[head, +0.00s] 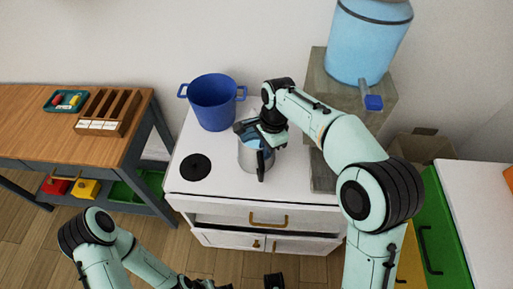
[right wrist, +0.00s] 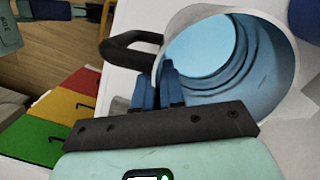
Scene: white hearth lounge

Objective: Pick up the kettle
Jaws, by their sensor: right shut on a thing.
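The kettle (head: 250,157) is a grey metal pot with a light blue inside and a black handle (head: 261,168). It is at the white stove top, upright in the head view; I cannot tell whether its base touches the surface. My right gripper (head: 268,136) is at its rim from above. In the right wrist view the blue fingers (right wrist: 171,88) are shut on the kettle wall (right wrist: 195,22) beside the black handle (right wrist: 128,45). My left arm is low at the left of the head view; its gripper is mostly cut off by the bottom edge.
A blue two-handled pot (head: 213,103) stands behind the kettle on the white stove (head: 215,190). A black burner (head: 195,167) is bare to the left. A blue water dispenser (head: 366,45) stands on a wooden stand at right. A wooden workbench (head: 40,130) is at left.

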